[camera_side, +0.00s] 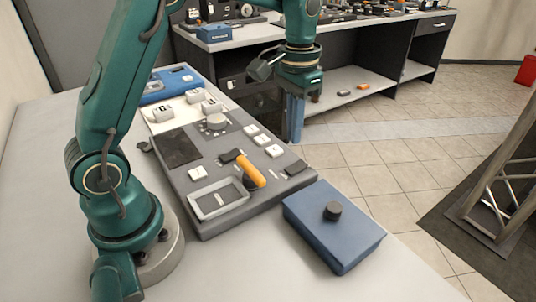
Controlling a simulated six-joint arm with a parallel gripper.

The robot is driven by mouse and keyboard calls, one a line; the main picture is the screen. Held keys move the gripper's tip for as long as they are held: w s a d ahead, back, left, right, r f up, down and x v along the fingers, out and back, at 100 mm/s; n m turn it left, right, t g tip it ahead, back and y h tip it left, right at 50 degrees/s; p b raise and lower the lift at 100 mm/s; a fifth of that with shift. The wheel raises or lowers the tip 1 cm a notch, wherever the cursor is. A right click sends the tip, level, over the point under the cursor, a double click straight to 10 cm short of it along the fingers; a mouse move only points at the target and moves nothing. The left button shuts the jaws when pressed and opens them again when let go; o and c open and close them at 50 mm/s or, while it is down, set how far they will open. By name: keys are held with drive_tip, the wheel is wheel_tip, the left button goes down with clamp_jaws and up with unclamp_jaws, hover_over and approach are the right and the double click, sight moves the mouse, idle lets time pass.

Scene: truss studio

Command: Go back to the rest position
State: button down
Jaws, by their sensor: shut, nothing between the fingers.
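My gripper (296,120) hangs from the green arm, pointing down, at the upper middle of the side view. Its blue-grey fingers are together with nothing between them. It is above and beyond the far edge of the grey control panel (185,185), apart from it as far as I can tell. The panel lies on the white table (60,200) and bears white buttons, a round knob (216,121) and an orange-handled lever (249,170). The exact height of the fingertips over the table edge cannot be told.
A blue box with a black knob (333,211) stands at the panel's near right end. Another blue unit (170,84) lies at its far left end. A dark bench (380,60) with equipment stands behind. A metal truss (500,175) rises at the right. Tiled floor between is clear.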

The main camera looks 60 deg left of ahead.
drive_tip(key=shift+r, duration=0.1)
drive_tip(key=s+d+r+t, duration=0.2)
drive_tip(key=s+r+t, duration=0.1)
drive_tip(key=s+r, duration=0.45)
drive_tip(key=s+d+f+t, duration=0.1)
drive_tip(key=s+f, duration=0.3)
drive_tip(key=s, duration=0.5)
drive_tip(key=shift+t, duration=0.8)
